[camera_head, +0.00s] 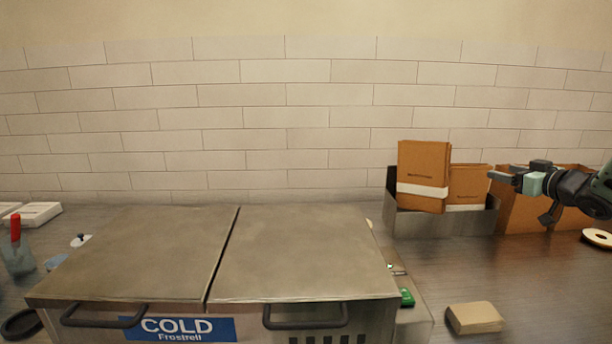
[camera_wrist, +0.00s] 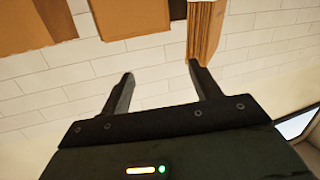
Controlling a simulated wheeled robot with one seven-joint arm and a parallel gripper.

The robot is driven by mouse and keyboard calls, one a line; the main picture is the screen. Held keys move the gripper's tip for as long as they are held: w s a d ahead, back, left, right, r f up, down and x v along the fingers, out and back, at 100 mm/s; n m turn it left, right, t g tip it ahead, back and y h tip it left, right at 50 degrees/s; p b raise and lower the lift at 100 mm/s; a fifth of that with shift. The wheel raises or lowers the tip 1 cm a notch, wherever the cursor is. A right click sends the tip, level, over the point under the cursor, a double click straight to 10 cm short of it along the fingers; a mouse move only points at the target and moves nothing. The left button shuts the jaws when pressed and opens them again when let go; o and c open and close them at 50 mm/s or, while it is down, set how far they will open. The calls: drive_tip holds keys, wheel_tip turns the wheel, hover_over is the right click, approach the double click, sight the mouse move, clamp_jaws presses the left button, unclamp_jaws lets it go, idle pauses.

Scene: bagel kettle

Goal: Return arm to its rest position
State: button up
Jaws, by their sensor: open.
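My gripper (camera_head: 505,171) is at the right of the head view, raised in front of the brown boxes and pointing left. In the wrist view my gripper (camera_wrist: 158,85) shows two dark fingers spread apart with nothing between them. Beyond the fingers in that view are the white brick wall (camera_wrist: 150,60) and brown cardboard (camera_wrist: 205,30). The cardboard shows close to the right fingertip; I cannot tell whether they touch.
A steel cold box (camera_head: 300,255) with two lids and handles fills the front middle. A grey bin (camera_head: 440,222) holds brown folded boxes (camera_head: 422,170); a larger brown box (camera_head: 520,215) stands beside it. A tan packet (camera_head: 475,318) lies front right.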

drive_tip(key=s+a+f+m+g+h, duration=0.1)
drive_tip(key=s+a+f+g, duration=0.5)
drive_tip(key=s, duration=0.6)
drive_tip(key=s+a+f+m+g+h, duration=0.1)
drive_tip(key=s+a+m+g+h, duration=0.15)
drive_tip(key=s+a, duration=0.65)
drive_tip(key=s+a+f+m+g+h, duration=0.1)
drive_tip(key=s+a+f+g, duration=0.35)
drive_tip(key=s, duration=0.95)
drive_tip(key=s+a+r+n+g, duration=0.1)
drive_tip(key=s+a+n, duration=0.3)
drive_tip(key=a, duration=0.5)
drive_tip(key=s+a+r+n+g, duration=0.1)
drive_tip(key=s+a+n, duration=0.3)
drive_tip(key=s+a, duration=0.4)
drive_tip(key=shift+a+r+g, duration=0.3)
drive_tip(key=shift+a+g, duration=0.2)
drive_tip(key=shift+a, duration=0.05)
